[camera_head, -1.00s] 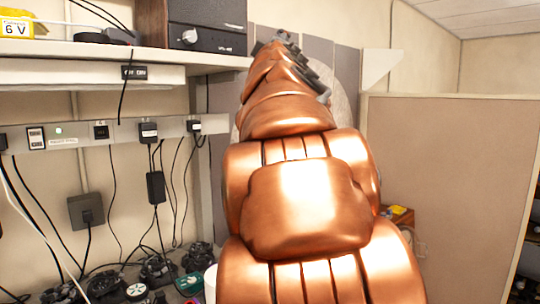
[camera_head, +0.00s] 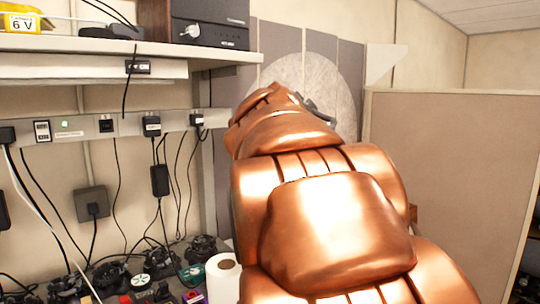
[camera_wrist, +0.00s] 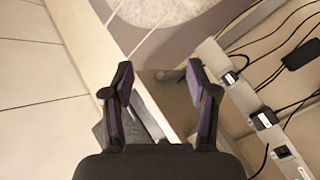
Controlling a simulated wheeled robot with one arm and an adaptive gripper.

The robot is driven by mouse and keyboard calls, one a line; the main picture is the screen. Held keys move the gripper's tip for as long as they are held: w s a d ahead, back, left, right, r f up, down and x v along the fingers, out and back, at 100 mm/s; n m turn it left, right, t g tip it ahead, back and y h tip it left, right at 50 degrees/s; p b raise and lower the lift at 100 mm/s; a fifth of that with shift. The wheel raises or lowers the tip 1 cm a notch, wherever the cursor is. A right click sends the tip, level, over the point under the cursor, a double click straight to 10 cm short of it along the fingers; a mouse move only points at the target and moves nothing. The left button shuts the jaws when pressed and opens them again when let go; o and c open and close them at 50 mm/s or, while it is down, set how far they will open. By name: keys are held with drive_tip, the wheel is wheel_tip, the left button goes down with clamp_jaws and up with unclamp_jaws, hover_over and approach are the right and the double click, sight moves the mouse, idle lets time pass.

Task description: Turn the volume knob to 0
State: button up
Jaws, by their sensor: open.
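In the head view, the black device (camera_head: 209,14) sits on the upper shelf at the top left. Its round silver volume knob (camera_head: 191,32) is on the front face, near the left end. The markings around the knob are too small to read. My copper arm fills the middle of the head view, and my gripper is mostly hidden behind it, to the right of and lower than the device. In the wrist view, my gripper (camera_wrist: 160,78) is open, with nothing between its two fingers. The knob is not visible in the wrist view.
A shelf (camera_head: 105,47) runs across the upper left. Below it is a power strip (camera_head: 75,131) with several plugs and hanging cables. A paper roll (camera_head: 222,279) and clutter stand on the bench. A beige partition (camera_head: 465,170) is on the right.

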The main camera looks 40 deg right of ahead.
wheel_tip(320, 180, down, 9)
drive_tip(key=s+a+g+y, duration=0.1)
drive_tip(key=a+y, duration=0.1)
drive_tip(key=shift+a+f+m+g, duration=0.2)
drive_tip(key=shift+a+m+g, duration=0.1)
drive_tip(key=shift+m+g, duration=0.1)
idle(0.4)
